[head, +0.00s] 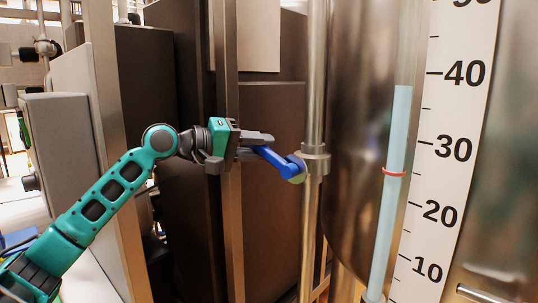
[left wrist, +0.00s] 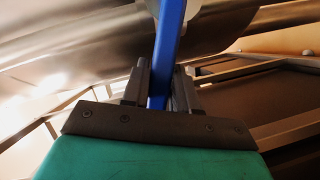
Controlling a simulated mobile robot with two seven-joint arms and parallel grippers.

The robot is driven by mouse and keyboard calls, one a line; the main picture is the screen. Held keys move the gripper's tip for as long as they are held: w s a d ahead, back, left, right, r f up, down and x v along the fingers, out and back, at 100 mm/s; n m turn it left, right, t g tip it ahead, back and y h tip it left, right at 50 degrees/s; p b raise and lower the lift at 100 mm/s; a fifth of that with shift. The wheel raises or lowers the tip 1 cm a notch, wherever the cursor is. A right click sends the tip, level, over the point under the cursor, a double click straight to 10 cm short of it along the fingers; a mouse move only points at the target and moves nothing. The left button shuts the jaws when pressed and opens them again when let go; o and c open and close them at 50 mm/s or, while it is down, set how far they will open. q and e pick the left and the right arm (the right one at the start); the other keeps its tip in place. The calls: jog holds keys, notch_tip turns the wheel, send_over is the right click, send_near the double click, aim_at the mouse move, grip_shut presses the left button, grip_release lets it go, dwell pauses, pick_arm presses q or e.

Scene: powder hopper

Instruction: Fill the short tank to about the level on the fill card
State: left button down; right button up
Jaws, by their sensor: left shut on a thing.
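My left gripper (head: 262,140) is shut on the blue valve lever (head: 281,160). The lever also shows between the fingers in the left wrist view (left wrist: 168,50). It slants from the fingers down and right to its pivot beside a collar on the vertical steel pipe (head: 313,85). A steel tank (head: 360,130) stands right of the pipe. Its sight tube (head: 393,150) shows pale blue up to a little under 40 on the white number scale (head: 458,110). A red ring (head: 394,173) sits around the tube at about 25. I see no fill card. My right gripper is out of view.
Dark cabinet panels (head: 270,180) stand behind my left gripper. An upright steel post (head: 228,230) runs close behind it. A grey box (head: 60,140) is at the far left. A metal bar (head: 485,294) shows at the lower right.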

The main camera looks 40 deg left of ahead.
pick_arm(q)
jog(key=shift+w+r+m+p, duration=0.15)
jog(key=shift+r+m+p, duration=0.15)
jog(key=shift+r+p, duration=0.2)
jog(key=shift+d+y, duration=0.1)
jog(key=shift+y, duration=0.2)
jog(key=c, duration=1)
grip_release()
jog(key=shift+d+f, duration=0.1)
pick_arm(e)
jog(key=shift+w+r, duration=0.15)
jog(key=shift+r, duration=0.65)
pick_arm(q)
jog(key=shift+o, duration=0.2)
jog(key=b+v, duration=0.3)
jog(key=v, duration=1)
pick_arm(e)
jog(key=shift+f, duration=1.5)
